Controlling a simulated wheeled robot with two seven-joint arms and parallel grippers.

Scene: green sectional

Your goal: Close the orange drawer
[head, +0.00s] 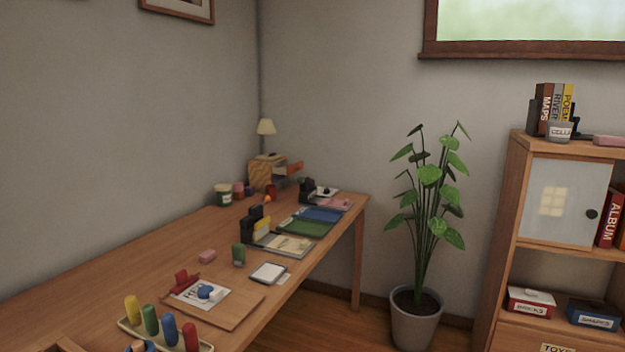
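A small light-wood box or drawer unit (264,174) stands at the far end of the desk (110,270), near the wall corner. A small orange part (294,167) shows at its right side and seems to stick out from it. It is too small and partly covered to tell for sure whether this is the orange drawer or how far it is open. Neither of my grippers is in view.
A potted plant (414,320) and a shelf unit (514,190) stand right, with floor between desk and shelf.

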